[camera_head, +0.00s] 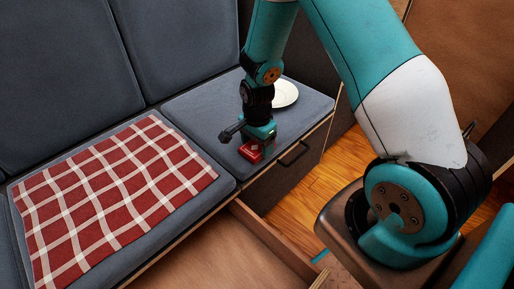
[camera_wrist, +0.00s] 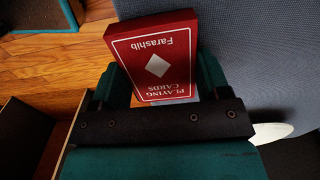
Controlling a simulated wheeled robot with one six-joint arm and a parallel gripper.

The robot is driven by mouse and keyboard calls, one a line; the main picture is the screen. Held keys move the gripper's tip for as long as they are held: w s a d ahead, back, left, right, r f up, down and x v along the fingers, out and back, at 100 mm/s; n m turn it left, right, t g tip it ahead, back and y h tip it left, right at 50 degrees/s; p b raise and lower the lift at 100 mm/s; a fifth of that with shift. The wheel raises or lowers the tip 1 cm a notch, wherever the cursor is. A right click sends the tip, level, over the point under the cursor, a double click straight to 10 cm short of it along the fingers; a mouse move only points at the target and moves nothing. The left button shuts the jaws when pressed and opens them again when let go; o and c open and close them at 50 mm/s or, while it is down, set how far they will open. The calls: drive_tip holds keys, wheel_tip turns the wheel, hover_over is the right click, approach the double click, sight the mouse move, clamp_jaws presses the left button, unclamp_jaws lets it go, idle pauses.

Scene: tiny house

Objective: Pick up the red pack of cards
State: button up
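The red pack of cards (camera_head: 251,151) shows at the front part of the right grey seat cushion, just below my gripper (camera_head: 260,137). I cannot tell whether it rests on the cushion or hangs slightly above it. In the wrist view the pack (camera_wrist: 158,62) faces the camera, with white lettering upside down and a white diamond. My gripper's teal fingers (camera_wrist: 163,80) stand against the pack's left and right edges, with no clear gap. My gripper appears shut on the pack; the left fingertip is partly hidden behind it.
A white plate (camera_head: 285,93) lies on the cushion (camera_head: 195,105) behind my gripper. A red checked cloth (camera_head: 110,195) covers the left cushion. A black handle (camera_head: 294,154) is on the bench front. Wooden floor (camera_head: 296,207) and an open drawer-like compartment (camera_head: 225,252) lie below.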

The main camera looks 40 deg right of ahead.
drive_tip(key=shift+c, duration=1.1)
